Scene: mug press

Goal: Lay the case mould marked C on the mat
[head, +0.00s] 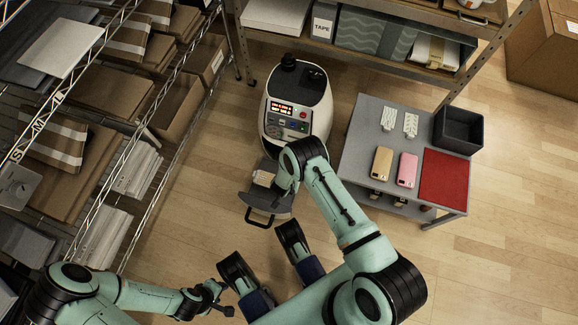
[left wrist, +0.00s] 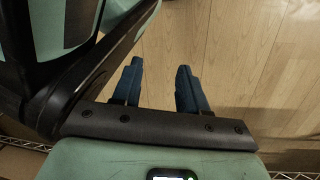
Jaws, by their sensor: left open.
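I can read no letter C in either view. A gold phone-shaped piece (head: 381,163) and a pink one (head: 407,170) lie side by side on the grey table (head: 347,178). I cannot tell whether either is the mould. The red mat (head: 444,178) lies bare at the table's right. My left gripper (head: 217,294) is low at the left, away from the table. In the left wrist view its blue fingers (left wrist: 160,72) are apart and empty over the floor. My right gripper (head: 283,193) is by the press's front tray; its fingers are too small to read.
A white and black press (head: 298,95) stands left of the table, its handled tray (head: 262,207) out front, with a small pale object (head: 263,178) there. Two white patterned pieces (head: 399,121) and a dark bin (head: 458,130) are on the table.

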